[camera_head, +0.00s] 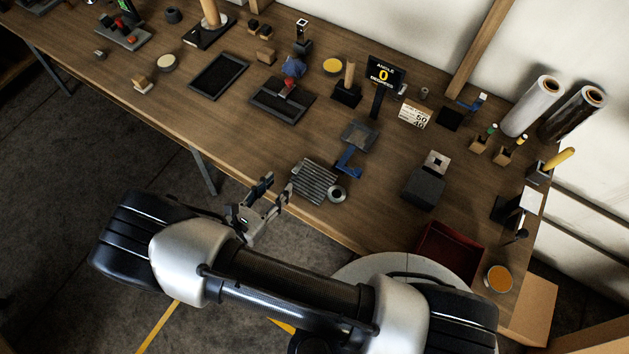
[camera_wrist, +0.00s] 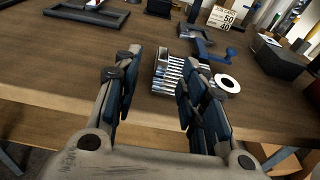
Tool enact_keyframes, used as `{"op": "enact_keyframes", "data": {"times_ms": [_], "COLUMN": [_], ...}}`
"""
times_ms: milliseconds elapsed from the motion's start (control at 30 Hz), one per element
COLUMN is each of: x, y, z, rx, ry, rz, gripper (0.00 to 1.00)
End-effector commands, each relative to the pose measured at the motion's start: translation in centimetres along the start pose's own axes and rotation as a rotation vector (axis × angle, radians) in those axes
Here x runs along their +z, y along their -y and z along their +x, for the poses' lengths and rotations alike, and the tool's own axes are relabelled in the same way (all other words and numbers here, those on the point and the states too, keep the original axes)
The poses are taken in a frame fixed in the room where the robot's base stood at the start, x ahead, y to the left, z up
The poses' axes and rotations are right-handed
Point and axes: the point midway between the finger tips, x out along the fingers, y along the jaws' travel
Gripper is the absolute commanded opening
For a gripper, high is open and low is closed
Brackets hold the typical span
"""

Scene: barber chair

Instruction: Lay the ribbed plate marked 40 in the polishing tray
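A grey ribbed plate (camera_head: 315,182) lies near the front edge of the wooden bench; no mark on it can be read. It also shows in the wrist view (camera_wrist: 170,76), partly hidden behind the right finger. My gripper (camera_head: 275,191) is open and empty, just off the bench's front edge, left of the plate and apart from it. In the wrist view my two fingers (camera_wrist: 160,82) are spread wide. A flat black tray (camera_head: 218,77) lies farther back left, and a red open tray (camera_head: 448,246) sits at the front right; I cannot tell which is the polishing tray.
A metal ring (camera_head: 336,194) lies right beside the plate, with a blue-handled tool (camera_head: 350,158) behind it. A card reading 50 and 40 (camera_head: 415,115) stands farther back. A dark block (camera_head: 424,188) is to the right. Bare bench lies left of the plate.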

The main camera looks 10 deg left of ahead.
Motion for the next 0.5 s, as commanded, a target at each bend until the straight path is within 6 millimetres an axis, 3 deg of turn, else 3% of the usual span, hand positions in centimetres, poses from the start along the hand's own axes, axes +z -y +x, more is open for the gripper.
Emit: {"op": "enact_keyframes", "data": {"times_ms": [133,500], "x": [-0.1,-0.3], "y": [0.1,0.5], "z": [2.9,6.3], "rx": [-0.004,-0.005], "ry": [0.0,0.0], "rz": [-0.001,-0.001], "gripper": [0.38,0.38]}}
